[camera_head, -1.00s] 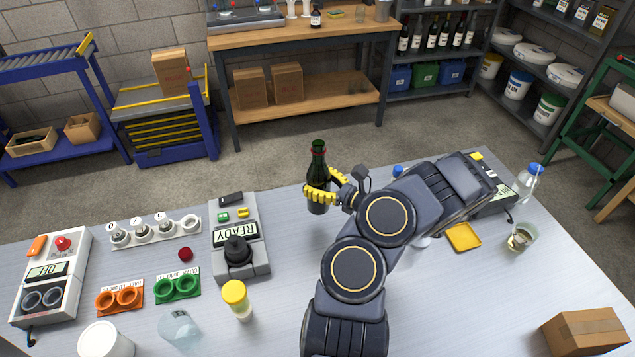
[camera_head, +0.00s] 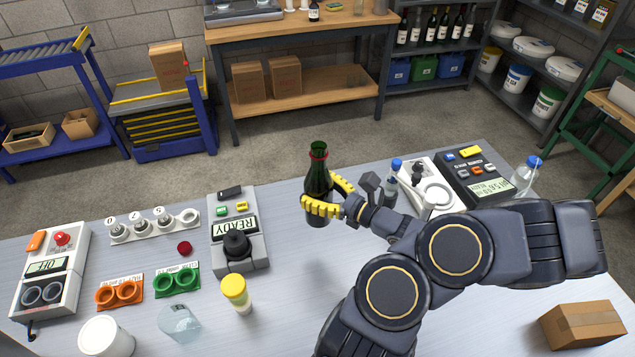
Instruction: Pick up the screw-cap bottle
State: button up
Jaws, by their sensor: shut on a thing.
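A dark green glass bottle (camera_head: 318,178) with a red ring round its neck stands upright near the far edge of the bench. My gripper (camera_head: 328,200) has its yellow fingers shut around the bottle's lower body, one on the near side and one on the far side. The bottle's base shows just below the near finger. I cannot tell whether a gap lies between the base and the bench. The top of the neck looks open, with no cap clearly seen on it.
Left of the bottle is a grey device reading READY (camera_head: 238,240). Right are a blue-capped bottle (camera_head: 392,176), a keypad device (camera_head: 478,178) and a wash bottle (camera_head: 525,175). A cardboard box (camera_head: 583,326) sits front right.

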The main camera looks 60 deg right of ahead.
jog(key=shift+s+a+r, duration=0.35)
jog(key=shift+a, duration=0.25)
